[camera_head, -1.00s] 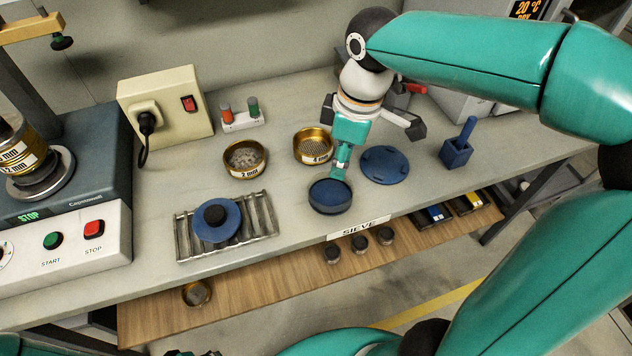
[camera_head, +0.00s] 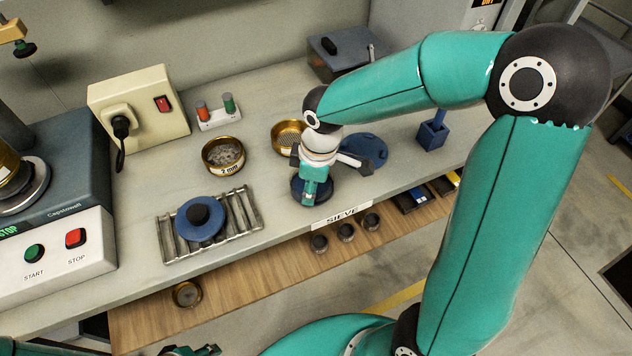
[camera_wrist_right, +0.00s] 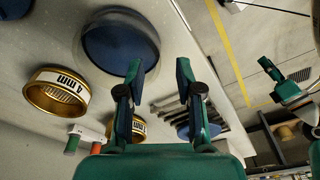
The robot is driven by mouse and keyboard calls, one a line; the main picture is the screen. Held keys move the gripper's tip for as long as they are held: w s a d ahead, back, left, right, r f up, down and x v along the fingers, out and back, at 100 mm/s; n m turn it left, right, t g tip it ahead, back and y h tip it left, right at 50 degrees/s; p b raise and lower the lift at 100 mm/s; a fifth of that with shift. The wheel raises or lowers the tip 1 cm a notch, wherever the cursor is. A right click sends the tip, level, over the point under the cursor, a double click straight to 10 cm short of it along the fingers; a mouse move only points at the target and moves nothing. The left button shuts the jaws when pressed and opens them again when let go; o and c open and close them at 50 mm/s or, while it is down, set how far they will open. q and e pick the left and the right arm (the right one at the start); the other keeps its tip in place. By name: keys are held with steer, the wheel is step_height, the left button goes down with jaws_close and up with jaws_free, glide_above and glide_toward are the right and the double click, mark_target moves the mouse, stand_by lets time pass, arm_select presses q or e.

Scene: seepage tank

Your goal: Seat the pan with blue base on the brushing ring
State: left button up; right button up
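The pan with blue base (camera_head: 297,189) is a dark, shallow round dish near the bench's front edge, behind the SIEVE label; it also shows in the right wrist view (camera_wrist_right: 112,38). My right gripper (camera_head: 309,194) is over it and hides much of it. In the wrist view my right gripper (camera_wrist_right: 158,68) has its fingers apart with nothing between them; one fingertip overlaps the pan's rim in the picture. A flat blue disc (camera_head: 372,148) with lugs, which may be the brushing ring, lies behind the pan to the right. My left gripper (camera_head: 190,350) is barely visible at the bottom edge.
Brass sieves (camera_head: 224,154) and (camera_head: 284,138) stand behind the pan. A blue holder (camera_head: 432,135) is at the right. Small dark jars (camera_head: 345,231) sit on the lower shelf.

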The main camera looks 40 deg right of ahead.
steer(key=shift+w+a+f, duration=0.15)
steer(key=shift+f, duration=1.4)
jaws_close()
steer(key=shift+r, duration=0.1)
